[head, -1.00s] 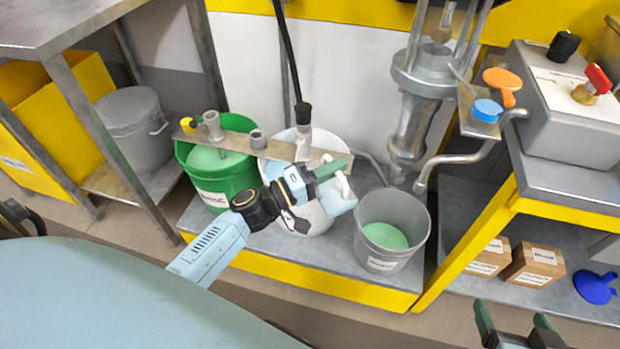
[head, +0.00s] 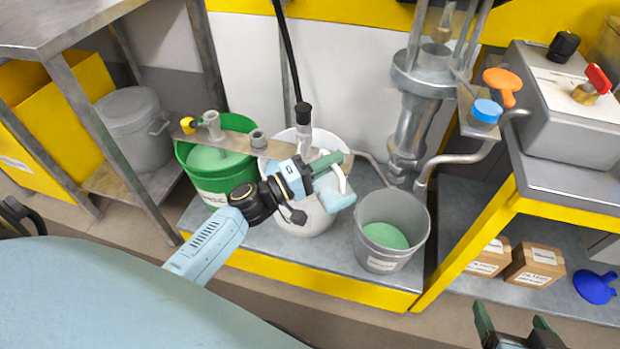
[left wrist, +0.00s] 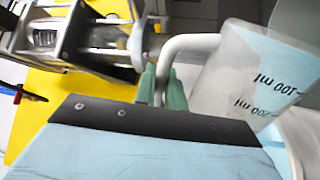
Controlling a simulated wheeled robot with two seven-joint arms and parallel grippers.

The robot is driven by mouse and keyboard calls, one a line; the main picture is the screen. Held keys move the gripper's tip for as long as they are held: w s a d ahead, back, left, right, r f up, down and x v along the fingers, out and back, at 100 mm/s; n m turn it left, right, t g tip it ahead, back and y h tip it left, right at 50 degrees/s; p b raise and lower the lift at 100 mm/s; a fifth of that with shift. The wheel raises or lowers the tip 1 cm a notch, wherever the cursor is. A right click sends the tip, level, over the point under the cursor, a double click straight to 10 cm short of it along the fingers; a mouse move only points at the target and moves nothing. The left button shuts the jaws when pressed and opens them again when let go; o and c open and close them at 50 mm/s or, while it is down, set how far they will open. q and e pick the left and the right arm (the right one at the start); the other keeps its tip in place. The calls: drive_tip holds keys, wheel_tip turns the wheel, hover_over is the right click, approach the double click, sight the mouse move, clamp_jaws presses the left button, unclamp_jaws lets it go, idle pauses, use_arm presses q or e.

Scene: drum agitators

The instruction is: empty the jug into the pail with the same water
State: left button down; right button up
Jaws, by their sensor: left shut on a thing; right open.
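My left gripper (head: 338,166) is shut on the handle of a clear jug (head: 331,190). The jug is tilted and holds pale blue water; the left wrist view shows the jug (left wrist: 258,78) with 100 ml marks upside down. It hangs over the right part of a white pail (head: 300,219), whose contents are mostly hidden. A green pail (head: 218,194) to the left holds pale green liquid. A grey pail (head: 381,252) to the right also holds pale green liquid. No stream is visible. My right gripper (head: 512,322) is open and empty at the bottom right.
A metal bar (head: 232,143) with fittings crosses above the green and white pails. A metal agitator housing (head: 409,130) stands behind the grey pail. Boxes (head: 533,263) and a blue funnel (head: 596,287) lie on the right shelf. A lidded grey pot (head: 133,128) stands left.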

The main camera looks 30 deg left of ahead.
use_arm(q)
drive_tip(key=shift+w+a+r+n, duration=0.2)
drive_tip(key=shift+w+a+n, duration=0.1)
drive_tip(key=shift+a, duration=0.1)
drive_tip(key=shift+w+a+r+n, duration=0.2)
drive_tip(key=shift+a+n, duration=0.1)
drive_tip(key=shift+n, duration=0.2)
use_arm(e)
drive_tip(key=shift+s+d+f+g, duration=0.2)
drive_tip(key=shift+s+f+g, duration=0.2)
drive_tip(key=shift+s+f, duration=0.1)
